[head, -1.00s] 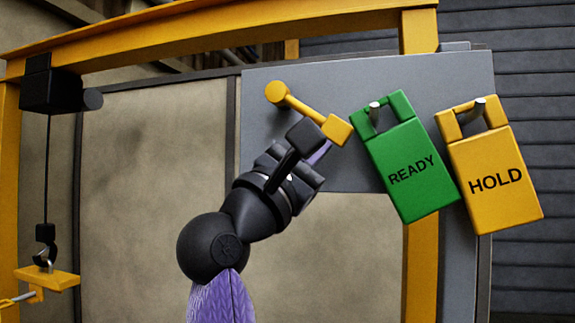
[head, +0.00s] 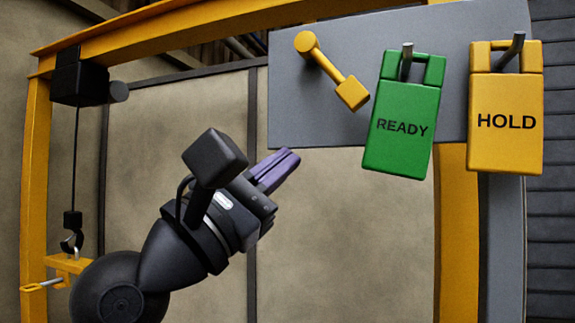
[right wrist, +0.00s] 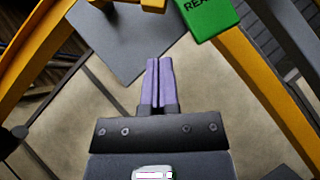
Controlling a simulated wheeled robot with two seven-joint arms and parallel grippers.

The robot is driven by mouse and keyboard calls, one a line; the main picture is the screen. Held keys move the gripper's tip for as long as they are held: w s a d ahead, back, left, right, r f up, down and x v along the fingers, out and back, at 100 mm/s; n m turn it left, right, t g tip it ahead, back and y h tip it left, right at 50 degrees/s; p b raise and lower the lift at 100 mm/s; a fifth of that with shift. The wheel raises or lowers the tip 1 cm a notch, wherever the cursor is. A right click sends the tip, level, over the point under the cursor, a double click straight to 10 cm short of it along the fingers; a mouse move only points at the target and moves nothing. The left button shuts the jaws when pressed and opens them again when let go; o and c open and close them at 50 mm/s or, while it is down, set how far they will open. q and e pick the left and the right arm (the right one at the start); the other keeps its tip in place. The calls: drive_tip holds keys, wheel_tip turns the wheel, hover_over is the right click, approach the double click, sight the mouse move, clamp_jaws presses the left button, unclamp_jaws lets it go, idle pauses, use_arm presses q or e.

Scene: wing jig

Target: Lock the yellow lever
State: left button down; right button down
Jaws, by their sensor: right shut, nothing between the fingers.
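The yellow lever (head: 331,71) is mounted on a grey panel (head: 300,112). Its round pivot end is at the upper left, and it slopes down to the right to a square knob. In the right wrist view the lever's yellow end (right wrist: 153,5) shows at the top edge. My right gripper (head: 287,163) is below and left of the lever, apart from it, with its purple fingers shut and empty. The fingers also show in the right wrist view (right wrist: 158,82), pointing towards the panel. My left gripper is not in view.
A green READY tag (head: 402,127) and a yellow HOLD tag (head: 506,122) hang on pegs to the right of the lever. A yellow frame (head: 33,190) borders the scene. At the left a black hoist (head: 78,82) holds a hook on a cable.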

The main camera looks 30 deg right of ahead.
sight(331, 71)
drive_tip(key=w+a+m+g+p, duration=0.1)
drive_tip(key=p, duration=0.1)
drive_tip(key=w+m+g+y+p, duration=0.1)
drive_tip(key=w+m+p, duration=0.1)
drive_tip(key=w+a+m+g+p, duration=0.1)
drive_tip(key=w+p, duration=0.1)
drive_tip(key=shift+a+r+m+g+y, duration=0.2)
drive_tip(key=shift+a+m+g+y, duration=0.1)
drive_tip(key=shift+w, duration=0.1)
drive_tip(key=p+x, duration=0.2)
drive_tip(key=x, duration=0.2)
drive_tip(key=s+r+p+x, duration=0.1)
drive_tip(key=p+x, duration=0.1)
drive_tip(key=x, duration=0.2)
drive_tip(key=s+p+x, duration=0.1)
drive_tip(key=p+x, duration=0.1)
drive_tip(key=x, duration=0.3)
drive_tip(key=shift+s+a+r+p, duration=0.15)
drive_tip(key=shift+s+a+p, duration=0.05)
drive_tip(key=shift+a+p, duration=0.15)
